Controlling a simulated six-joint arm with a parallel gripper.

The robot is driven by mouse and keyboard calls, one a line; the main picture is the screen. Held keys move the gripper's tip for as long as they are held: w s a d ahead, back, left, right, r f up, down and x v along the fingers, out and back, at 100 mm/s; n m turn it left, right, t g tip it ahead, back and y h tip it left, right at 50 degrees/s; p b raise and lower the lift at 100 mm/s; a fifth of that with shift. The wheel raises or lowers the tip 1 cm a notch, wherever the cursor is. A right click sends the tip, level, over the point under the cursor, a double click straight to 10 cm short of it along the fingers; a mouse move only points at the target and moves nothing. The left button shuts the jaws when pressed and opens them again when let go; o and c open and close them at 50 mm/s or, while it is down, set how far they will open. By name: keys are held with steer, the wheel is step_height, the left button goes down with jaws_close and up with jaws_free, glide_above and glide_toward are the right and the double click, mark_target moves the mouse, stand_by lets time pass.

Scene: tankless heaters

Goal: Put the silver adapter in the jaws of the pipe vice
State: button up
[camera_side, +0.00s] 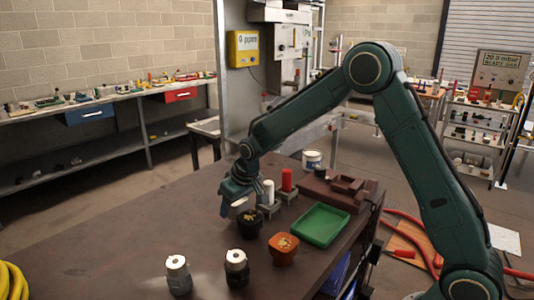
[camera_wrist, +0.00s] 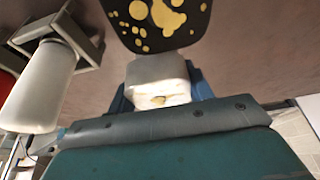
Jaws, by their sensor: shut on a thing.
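My gripper (camera_side: 236,201) is shut on a pale silver block-like piece, which looks like the silver adapter (camera_side: 241,205), low over the left part of the dark bench. In the wrist view the silver adapter (camera_wrist: 158,82) sits between the blue fingers, its bright white face showing. A dark brown-red block with a raised, slotted part, which looks like the pipe vice (camera_side: 346,186), is at the bench's right rear, well apart from my gripper. I cannot tell whether the adapter touches the bench.
A black pot with yellow bits (camera_side: 250,223) is close beside my gripper. A white cylinder (camera_side: 268,190) and a red cylinder (camera_side: 287,179) stand in grey holders behind it. An orange pot (camera_side: 283,250), a green tray (camera_side: 319,226) and white-topped dark cylinders (camera_side: 237,270) are nearer the front.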

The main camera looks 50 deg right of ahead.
steer(key=shift+f, duration=0.8)
steer(key=shift+f, duration=0.1)
steer(key=o, duration=1.3)
steer(key=shift+f, duration=0.1)
steer(key=shift+v, duration=6.15)
